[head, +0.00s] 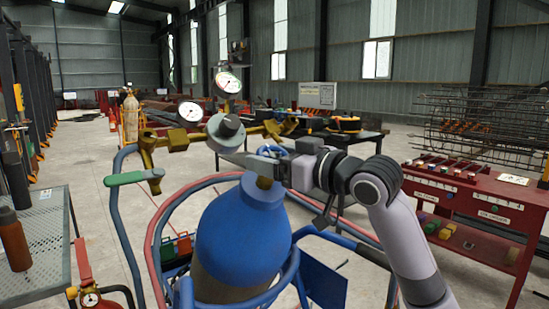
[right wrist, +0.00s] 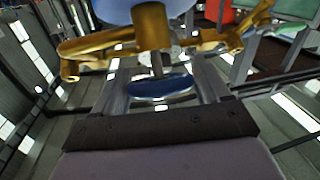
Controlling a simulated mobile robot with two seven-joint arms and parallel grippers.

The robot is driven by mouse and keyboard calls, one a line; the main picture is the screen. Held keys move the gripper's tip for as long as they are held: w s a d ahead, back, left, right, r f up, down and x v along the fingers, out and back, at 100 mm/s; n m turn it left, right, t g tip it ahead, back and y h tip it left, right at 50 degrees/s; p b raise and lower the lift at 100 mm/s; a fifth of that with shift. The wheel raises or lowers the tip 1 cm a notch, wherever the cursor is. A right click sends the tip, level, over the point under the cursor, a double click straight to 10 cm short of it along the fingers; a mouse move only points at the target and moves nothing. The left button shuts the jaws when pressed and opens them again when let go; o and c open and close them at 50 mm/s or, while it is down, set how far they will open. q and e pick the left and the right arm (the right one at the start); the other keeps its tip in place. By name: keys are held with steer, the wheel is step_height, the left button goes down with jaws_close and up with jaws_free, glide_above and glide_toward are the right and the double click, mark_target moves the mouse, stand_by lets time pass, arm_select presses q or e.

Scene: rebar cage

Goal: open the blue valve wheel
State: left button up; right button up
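The blue valve wheel (right wrist: 160,87) sits on a short stem at the brass fitting on top of the blue gas cylinder (head: 241,238). In the head view only a bit of the wheel (head: 273,150) shows; the gripper hides most of it. My right gripper (head: 268,164) reaches in from the right at the cylinder top. In the right wrist view my right gripper (right wrist: 163,75) has one finger on each side of the wheel. The wheel fills the gap and appears to meet both fingers. My left gripper is not in view.
A brass regulator with two gauges (head: 190,111) stands just left of the wheel. A red bench (head: 470,205) stands right, a grey mesh table (head: 37,250) left. Open floor lies behind the trolley.

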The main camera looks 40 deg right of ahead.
steer(key=c, duration=0.5)
